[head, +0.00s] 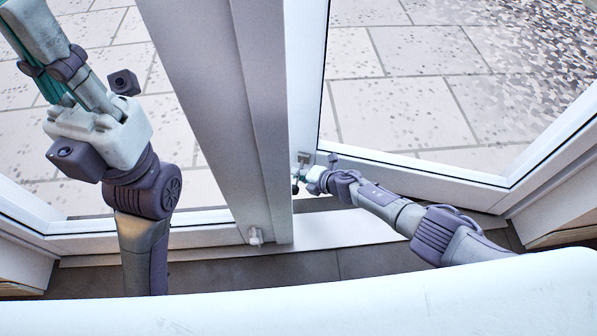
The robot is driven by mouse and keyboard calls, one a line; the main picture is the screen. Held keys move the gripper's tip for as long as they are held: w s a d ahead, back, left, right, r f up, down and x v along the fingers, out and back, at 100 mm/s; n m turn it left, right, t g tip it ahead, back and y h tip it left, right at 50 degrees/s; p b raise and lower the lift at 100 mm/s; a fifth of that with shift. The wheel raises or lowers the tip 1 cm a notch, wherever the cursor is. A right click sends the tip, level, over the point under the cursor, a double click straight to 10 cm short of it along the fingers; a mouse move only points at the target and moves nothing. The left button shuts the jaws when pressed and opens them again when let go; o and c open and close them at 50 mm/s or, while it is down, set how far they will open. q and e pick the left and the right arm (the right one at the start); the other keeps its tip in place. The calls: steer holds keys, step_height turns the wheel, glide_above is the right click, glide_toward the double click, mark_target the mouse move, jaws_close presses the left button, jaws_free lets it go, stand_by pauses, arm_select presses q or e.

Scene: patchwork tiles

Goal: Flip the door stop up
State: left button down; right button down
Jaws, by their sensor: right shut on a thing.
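Two white-framed glass doors stand in front of me. A small light door stop (305,157) sits low on the right door's frame, close to the central post. My right gripper (298,180) reaches in from the right and is at this door stop, shut on it. The gripper and wrist hide part of it, so its exact angle is hard to tell.
The right door (430,176) has a wide glass pane with stone paving (400,110) behind it. A tall grey-white door edge (215,110) stands between my arms. Dark floor tiles (300,267) lie below the sill. White door frames close in at both sides.

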stand_by(0.3)
steer(key=c, duration=1.2)
jaws_free()
steer(key=v, duration=1.2)
